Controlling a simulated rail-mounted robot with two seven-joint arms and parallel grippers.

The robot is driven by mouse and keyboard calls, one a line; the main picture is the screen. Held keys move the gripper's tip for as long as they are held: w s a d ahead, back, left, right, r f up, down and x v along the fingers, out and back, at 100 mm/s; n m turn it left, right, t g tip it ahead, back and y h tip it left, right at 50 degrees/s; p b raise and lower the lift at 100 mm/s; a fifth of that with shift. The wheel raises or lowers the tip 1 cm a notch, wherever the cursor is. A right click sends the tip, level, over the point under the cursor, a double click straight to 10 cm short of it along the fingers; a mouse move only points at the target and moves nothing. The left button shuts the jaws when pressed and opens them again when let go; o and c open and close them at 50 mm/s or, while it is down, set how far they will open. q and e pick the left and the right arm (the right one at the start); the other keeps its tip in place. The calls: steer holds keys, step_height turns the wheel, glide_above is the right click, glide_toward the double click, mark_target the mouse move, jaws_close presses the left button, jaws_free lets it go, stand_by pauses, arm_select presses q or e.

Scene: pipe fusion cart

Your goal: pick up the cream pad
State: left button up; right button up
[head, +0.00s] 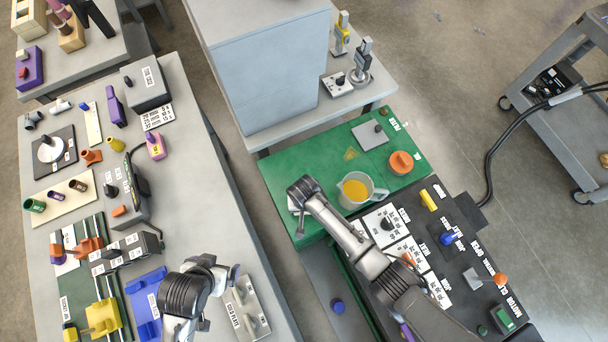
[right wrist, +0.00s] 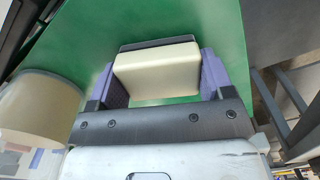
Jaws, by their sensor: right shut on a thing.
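The cream pad (right wrist: 152,72) is a pale block in the right wrist view. It sits between the two purple-grey fingers of my right gripper (right wrist: 164,78), which is shut on it. Green surface shows around the pad, and a thin dark edge lies along its far side. In the head view my right gripper (head: 298,205) is over the left edge of the green mat (head: 325,178), and the arm largely hides the pad. My left gripper (head: 232,275) is over the right edge of the left grey table; its fingers are too unclear to tell open from shut.
A jug of yellow liquid (head: 356,190) stands close to the right of my right gripper. A grey handled plate (head: 246,308) lies near my left gripper.

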steer(key=shift+r, duration=0.15)
step_height(320, 180, up, 4)
steer(key=shift+s+r+p, duration=0.1)
steer(key=shift+r+p, duration=0.05)
steer(key=shift+p, duration=0.35)
steer(key=s+d+r, duration=0.2)
steer(key=s, duration=0.1)
steer(key=s+d+r+p, duration=0.1)
steer(key=s+d+r, duration=0.1)
steer(key=s, duration=0.1)
steer(key=s+d+r+p, duration=0.1)
steer(key=s+d+r, duration=0.1)
steer(key=s, duration=0.2)
steer(key=shift+r, duration=0.2)
